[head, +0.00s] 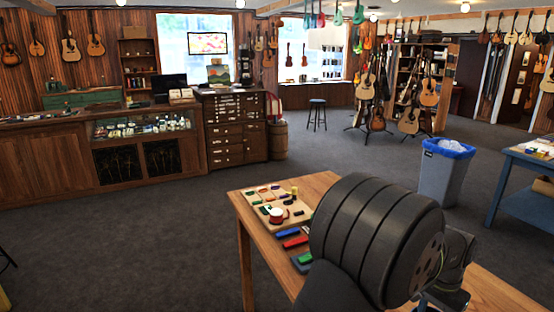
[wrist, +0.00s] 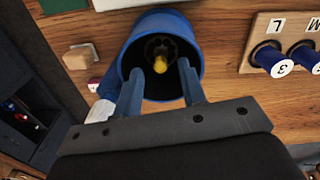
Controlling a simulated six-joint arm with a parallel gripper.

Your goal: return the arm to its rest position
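My gripper (wrist: 160,70) shows in the wrist view with its two blue fingers apart and nothing between their tips. The fingers are over the mouth of a round blue container (wrist: 192,36); I cannot tell whether they touch its rim. In the head view my dark arm is low over the wooden table (head: 318,186) and hides the table's right part. The gripper's fingers cannot be made out there.
A wooden holder (wrist: 263,28) marked L and M, with blue spools (wrist: 272,60), is right of the container. A small wooden block (wrist: 80,57) is left. A wooden tray (head: 262,196) and blue and red pieces (head: 294,242) lie left of my arm. A grey bin (head: 440,178) stands beyond.

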